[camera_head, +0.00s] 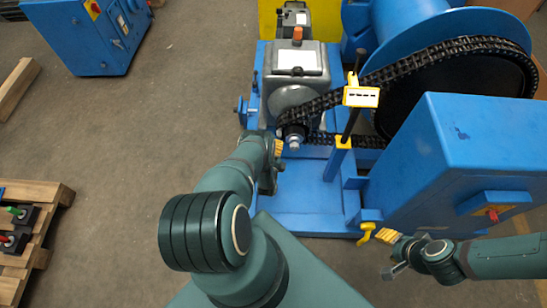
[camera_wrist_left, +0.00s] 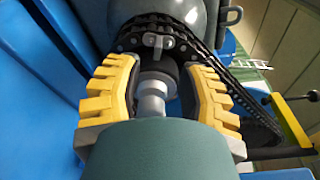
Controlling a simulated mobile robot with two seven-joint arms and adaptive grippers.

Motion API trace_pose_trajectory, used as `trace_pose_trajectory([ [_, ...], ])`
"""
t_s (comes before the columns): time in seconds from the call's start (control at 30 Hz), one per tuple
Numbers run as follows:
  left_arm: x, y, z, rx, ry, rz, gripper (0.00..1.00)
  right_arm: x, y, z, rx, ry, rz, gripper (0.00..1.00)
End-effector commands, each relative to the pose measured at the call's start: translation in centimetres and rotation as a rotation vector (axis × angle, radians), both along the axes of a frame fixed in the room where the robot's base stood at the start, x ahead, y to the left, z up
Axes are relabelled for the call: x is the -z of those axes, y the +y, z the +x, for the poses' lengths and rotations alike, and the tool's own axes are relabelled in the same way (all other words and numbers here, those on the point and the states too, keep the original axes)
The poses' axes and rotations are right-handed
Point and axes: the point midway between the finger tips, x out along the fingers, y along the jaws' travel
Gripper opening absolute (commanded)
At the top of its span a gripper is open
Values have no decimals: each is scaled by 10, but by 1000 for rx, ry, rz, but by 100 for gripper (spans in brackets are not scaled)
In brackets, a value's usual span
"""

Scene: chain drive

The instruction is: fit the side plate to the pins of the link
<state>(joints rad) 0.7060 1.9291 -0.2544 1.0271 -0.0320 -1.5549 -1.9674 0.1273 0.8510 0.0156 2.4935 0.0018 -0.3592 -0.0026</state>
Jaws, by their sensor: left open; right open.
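The black chain (camera_head: 440,55) runs from the big drum to the small sprocket (camera_head: 294,133) under the grey gearbox. In the left wrist view, a small bright link piece with what look like two pins (camera_wrist_left: 158,41) shows on the chain (camera_wrist_left: 205,60), just above the shaft (camera_wrist_left: 152,95). My left gripper (camera_wrist_left: 160,68) is open, its yellow-padded fingers on either side of the shaft and below the link. In the head view it is partly hidden by my arm (camera_head: 275,152). My right gripper (camera_head: 391,254) is open and empty at the lower right. I cannot make out a separate side plate.
A blue machine frame (camera_head: 300,205) lies under the chain. A blue cabinet (camera_head: 470,150) with a red knob stands at the right, near my right arm. A yellow-ended tensioner post (camera_head: 351,125) stands beside the chain. A wooden pallet (camera_head: 40,225) lies at left; open floor lies between.

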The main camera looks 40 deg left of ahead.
Motion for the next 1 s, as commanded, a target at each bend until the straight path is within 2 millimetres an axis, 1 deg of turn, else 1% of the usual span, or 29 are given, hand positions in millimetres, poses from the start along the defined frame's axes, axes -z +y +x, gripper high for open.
trace_pose_trajectory([
  [0.03, 0, -6, -9, 2, 3, -2, 39, 0, 0, 0, 0, 0, 0, 47],
  [0.1, 0, -13, -20, 1, 4, -2, 39, 0, 0, 0, 0, 0, 0, 47],
  [0.2, -1, -21, -33, 1, 3, -1, 39, 0, 0, 0, 0, 0, 0, 47],
  [0.33, -2, -29, -44, 2, 1, -1, 39, 0, 0, 0, 0, 0, 0, 47],
  [0.5, -2, -32, -50, 0, 0, 0, 39, 0, 0, 0, 0, 0, 0, 47],
  [1.0, -2, -32, -50, 0, 0, 0, 39, 0, 0, 0, 0, 0, 0, 47],
])
